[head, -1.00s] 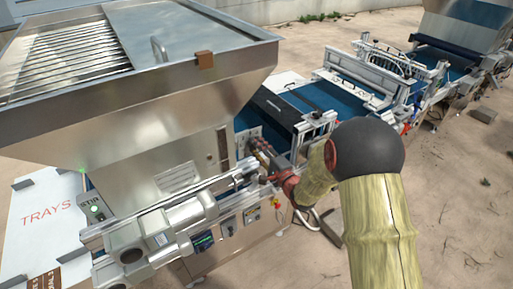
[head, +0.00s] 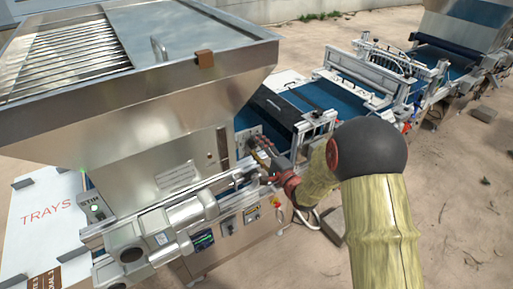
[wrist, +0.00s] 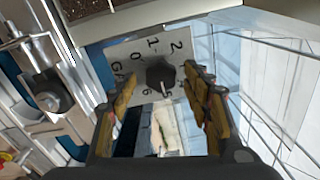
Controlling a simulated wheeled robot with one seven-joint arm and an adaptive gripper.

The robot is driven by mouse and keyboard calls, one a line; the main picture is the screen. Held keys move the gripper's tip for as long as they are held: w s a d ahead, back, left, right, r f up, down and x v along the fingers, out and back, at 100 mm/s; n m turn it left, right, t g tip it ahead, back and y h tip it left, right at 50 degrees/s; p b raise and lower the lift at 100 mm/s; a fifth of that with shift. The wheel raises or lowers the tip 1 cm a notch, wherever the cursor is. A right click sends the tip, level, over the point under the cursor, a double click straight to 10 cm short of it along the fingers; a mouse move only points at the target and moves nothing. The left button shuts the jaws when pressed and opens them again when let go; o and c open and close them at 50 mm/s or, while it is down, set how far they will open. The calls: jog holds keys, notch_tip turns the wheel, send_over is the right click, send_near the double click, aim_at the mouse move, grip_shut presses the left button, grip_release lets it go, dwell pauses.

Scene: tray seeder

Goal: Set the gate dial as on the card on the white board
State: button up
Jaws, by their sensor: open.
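The gate dial is a black knob (wrist: 160,76) on a pale plate (wrist: 124,54) with numbers around it; 0, 1 and 2 are readable in the wrist view. The lettering beside them is partly hidden by a finger. My gripper (wrist: 155,84) is open, with one yellow-padded finger on each side of the knob; contact cannot be told. In the head view my gripper (head: 262,153) is at the small plate (head: 247,134) on the machine's side. A white board (head: 30,232) marked TRAYS lies at the left, with a brown card (head: 44,283) cut off by the frame's lower edge.
A large steel hopper (head: 150,100) stands over the dial's left. A motor and rail (head: 165,222) run in front of the machine, close to my arm. A blue conveyor (head: 335,97) extends to the back right. Open ground lies at the right.

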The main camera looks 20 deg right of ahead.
jog(key=v, duration=1.1)
jog(key=shift+s, duration=0.15)
